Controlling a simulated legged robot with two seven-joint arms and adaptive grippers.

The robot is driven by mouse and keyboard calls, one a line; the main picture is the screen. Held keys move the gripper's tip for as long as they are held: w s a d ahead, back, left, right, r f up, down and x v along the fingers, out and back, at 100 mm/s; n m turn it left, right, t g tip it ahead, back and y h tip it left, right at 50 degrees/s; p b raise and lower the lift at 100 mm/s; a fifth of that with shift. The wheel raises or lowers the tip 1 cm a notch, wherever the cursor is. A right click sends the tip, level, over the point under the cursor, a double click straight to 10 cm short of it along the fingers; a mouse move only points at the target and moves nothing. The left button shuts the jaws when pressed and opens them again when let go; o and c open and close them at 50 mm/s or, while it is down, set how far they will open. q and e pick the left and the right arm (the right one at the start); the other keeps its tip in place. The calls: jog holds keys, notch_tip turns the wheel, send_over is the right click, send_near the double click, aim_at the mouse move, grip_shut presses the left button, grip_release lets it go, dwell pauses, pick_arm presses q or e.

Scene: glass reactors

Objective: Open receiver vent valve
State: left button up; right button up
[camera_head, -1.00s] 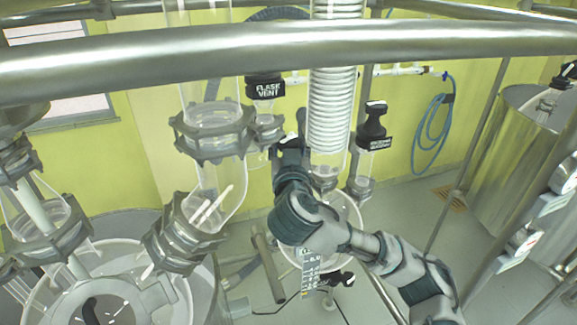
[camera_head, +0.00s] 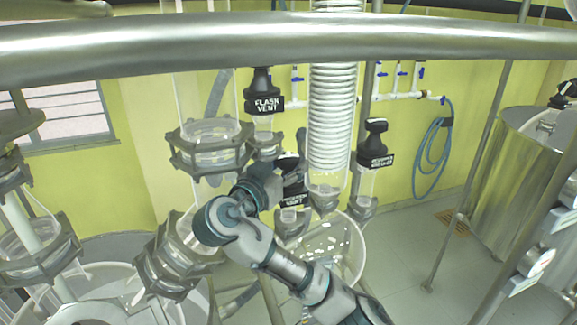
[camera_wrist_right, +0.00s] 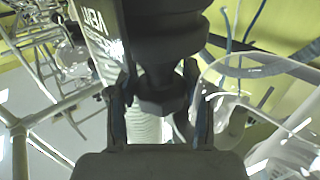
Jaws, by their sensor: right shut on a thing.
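The receiver vent valve (camera_head: 292,199) is a black knob with a white-lettered label, set on a clear glass fitting between the coiled condenser and the glass column. My right gripper (camera_head: 281,174) reaches it from the left and partly hides its top. In the right wrist view, the black valve body (camera_wrist_right: 165,55) with its "VENT" label stands between the two fingers of my right gripper (camera_wrist_right: 160,112). The fingers are closed around its narrower lower part. I cannot tell how far the knob is turned. My left gripper is not in view.
The flask vent valve (camera_head: 265,95) stands just above and left, and another black valve (camera_head: 375,150) is to the right. The white coiled condenser (camera_head: 333,120) is close beside my gripper. A glass vessel (camera_head: 345,250) is below. A metal rail (camera_head: 420,38) crosses the top.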

dwell(0.4)
jog(key=o, duration=0.9)
jog(key=shift+r, duration=0.1)
jog(key=shift+c, duration=0.2)
jog(key=shift+o, duration=0.2)
jog(key=shift+w+a, duration=0.1)
jog(key=shift+a, duration=0.05)
jog(key=shift+a, duration=0.15)
jog(key=v, duration=0.7)
jog(key=shift+a+f, duration=0.1)
jog(key=shift+f, duration=0.15)
